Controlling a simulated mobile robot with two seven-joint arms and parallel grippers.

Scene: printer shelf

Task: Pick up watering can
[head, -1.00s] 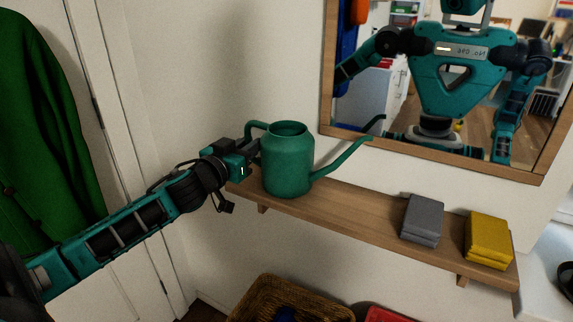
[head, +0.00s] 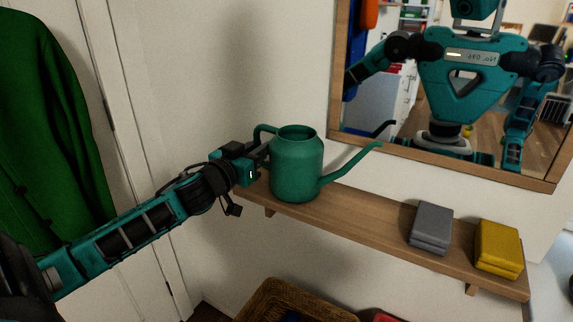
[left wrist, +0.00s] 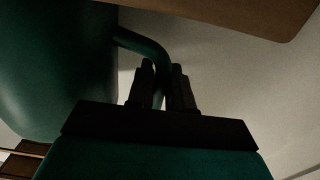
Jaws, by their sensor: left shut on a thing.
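The green watering can (head: 297,168) is upright at the left end of the wooden wall shelf (head: 365,225), its spout pointing right. I cannot tell whether its base touches the shelf. My left gripper (head: 262,153) is at the can's left side, shut on its handle. In the left wrist view the two fingers (left wrist: 162,88) close around the curved green handle (left wrist: 140,43), with the can's body (left wrist: 55,70) to the left. My right gripper is not in view, apart from my reflection in the mirror.
A grey folded stack (head: 431,226) and a yellow one (head: 498,246) lie at the shelf's right end. A wood-framed mirror (head: 450,153) hangs above the shelf. A wicker basket (head: 262,301) stands below. A green coat (head: 45,120) hangs at left.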

